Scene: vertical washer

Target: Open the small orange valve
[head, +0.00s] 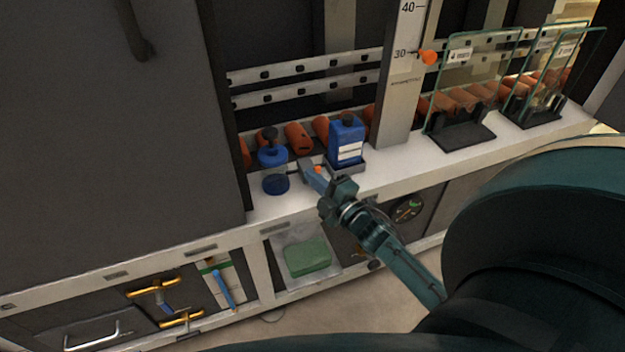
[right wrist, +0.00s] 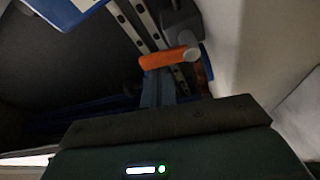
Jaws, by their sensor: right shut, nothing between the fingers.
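My left gripper is not in view.
The blue bottle (head: 274,170) stands close left of the gripper, and the blue box (head: 346,142) close right. A grey column with a scale (head: 397,110) and an orange pointer (head: 428,57) rises behind. Glass panels (head: 470,80) stand on the ledge to the right.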

